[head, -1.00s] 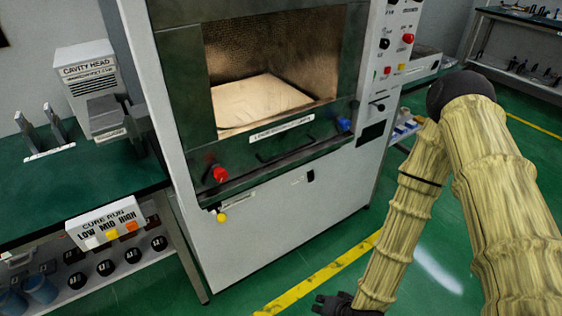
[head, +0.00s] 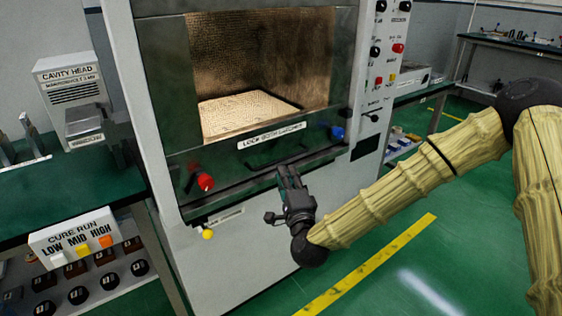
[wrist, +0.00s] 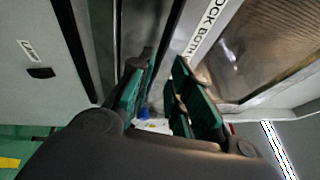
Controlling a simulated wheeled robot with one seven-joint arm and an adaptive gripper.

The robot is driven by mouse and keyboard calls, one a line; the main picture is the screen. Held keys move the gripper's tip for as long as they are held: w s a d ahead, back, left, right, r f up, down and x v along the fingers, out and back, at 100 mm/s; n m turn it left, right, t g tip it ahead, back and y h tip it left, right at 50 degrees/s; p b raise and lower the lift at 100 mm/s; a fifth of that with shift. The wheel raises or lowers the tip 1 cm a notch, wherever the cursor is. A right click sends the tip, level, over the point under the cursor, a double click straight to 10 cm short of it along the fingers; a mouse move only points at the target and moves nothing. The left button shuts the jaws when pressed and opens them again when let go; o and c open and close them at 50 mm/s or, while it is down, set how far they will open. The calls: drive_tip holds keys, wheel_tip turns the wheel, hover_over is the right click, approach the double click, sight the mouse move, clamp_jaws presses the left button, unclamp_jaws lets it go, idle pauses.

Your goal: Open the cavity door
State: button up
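The cavity door (head: 160,70) is a dark green frame around a mesh-like window (head: 315,60) with a lit interior behind it. It looks closed. A label about both latches (head: 270,136) is on its lower part, above a dark bar handle (head: 262,166). A red latch knob (head: 205,182) is at lower left and a blue one (head: 338,133) at lower right. My gripper (head: 287,170) is just below and at the right part of the handle, pointing up. In the wrist view its green-padded fingers (wrist: 160,95) are apart; I cannot tell whether the handle lies between them.
A yellow knob (head: 208,234) is below the door on the white cabinet. A green bench (head: 75,195) with a cavity head box (head: 70,85) and cure-run panel stands at left. The control panel (head: 380,60) is right of the door. Floor at right is open.

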sight(281, 160)
drive_tip(key=shift+x, duration=3.55)
drive_tip(key=shift+c, duration=0.4)
clamp_jaws()
